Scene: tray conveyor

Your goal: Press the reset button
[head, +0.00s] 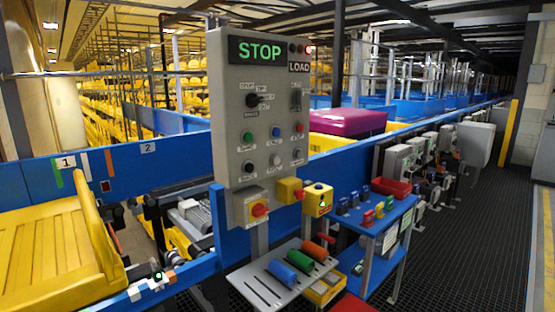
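A grey control panel (228,110) stands upright at the centre, with a lit green STOP display (260,51) and a LOAD sign (299,67). My gripper is not in view.
Two smaller yellow boxes (319,197) sit right of the panel's foot. A slotted shelf (262,288) with coloured handles juts out below. A blue stand (385,225) holds a red bin (391,187). A yellow tray (50,245) lies left. Dark grated floor (470,240) is clear at right.

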